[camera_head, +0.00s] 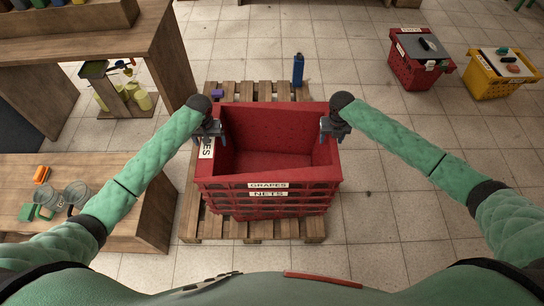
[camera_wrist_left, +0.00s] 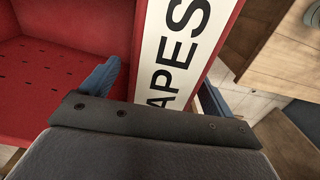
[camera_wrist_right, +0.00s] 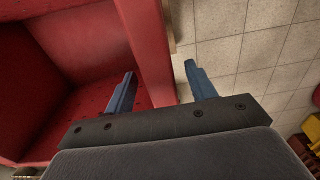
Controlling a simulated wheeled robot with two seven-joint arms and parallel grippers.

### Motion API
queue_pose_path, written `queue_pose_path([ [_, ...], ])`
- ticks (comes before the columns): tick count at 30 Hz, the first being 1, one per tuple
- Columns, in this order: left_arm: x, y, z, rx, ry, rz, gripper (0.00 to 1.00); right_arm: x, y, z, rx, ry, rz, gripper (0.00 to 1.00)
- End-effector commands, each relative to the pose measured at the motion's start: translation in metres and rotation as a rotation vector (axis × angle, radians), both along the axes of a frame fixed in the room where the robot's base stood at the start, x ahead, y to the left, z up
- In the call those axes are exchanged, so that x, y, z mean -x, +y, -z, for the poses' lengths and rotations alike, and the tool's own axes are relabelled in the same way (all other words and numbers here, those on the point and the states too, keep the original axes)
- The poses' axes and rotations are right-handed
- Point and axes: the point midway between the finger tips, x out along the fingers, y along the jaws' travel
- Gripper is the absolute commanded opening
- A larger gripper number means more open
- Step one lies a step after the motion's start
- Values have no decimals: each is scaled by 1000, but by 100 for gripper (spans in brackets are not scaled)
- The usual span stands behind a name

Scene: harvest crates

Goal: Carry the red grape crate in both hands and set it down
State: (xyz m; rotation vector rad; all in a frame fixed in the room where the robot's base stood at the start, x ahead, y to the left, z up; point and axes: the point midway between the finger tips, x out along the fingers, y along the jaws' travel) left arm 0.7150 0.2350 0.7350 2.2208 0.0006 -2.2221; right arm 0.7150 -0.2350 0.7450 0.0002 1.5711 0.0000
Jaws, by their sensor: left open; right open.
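The red grape crate (camera_head: 267,160) sits on top of a stack of red crates on a wooden pallet. It looks empty, and its front label reads GRAPES; the crate below is labelled NETS (camera_head: 268,194). My left gripper (camera_head: 212,134) is open at the crate's left wall, and in the left wrist view its fingers (camera_wrist_left: 160,95) stand on either side of the wall with the label. My right gripper (camera_head: 332,132) is open at the right wall. In the right wrist view its fingers (camera_wrist_right: 160,93) straddle that wall's rim. Whether any finger touches is unclear.
The pallet (camera_head: 300,228) lies on a tiled floor, with a blue bottle (camera_head: 298,70) at its back. Wooden tables (camera_head: 150,200) stand close on the left. A second red crate (camera_head: 410,66) and a yellow crate (camera_head: 490,80) stand back right.

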Motion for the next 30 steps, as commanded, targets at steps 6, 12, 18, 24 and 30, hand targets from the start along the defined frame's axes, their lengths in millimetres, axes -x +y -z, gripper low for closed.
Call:
queue_pose_path([
  [6,0,0,0,0,0,0,70,0,0,0,0,0,0,38],
  [12,0,0,0,0,0,0,31,0,0,0,0,0,0,0],
  [18,0,0,0,0,0,0,16,0,0,0,0,0,0,0],
  [24,-1,0,-3,0,-1,0,16,-1,0,-3,0,-1,0,0],
  [30,-1,0,-9,0,-1,0,16,-1,0,-9,0,-1,0,0],
])
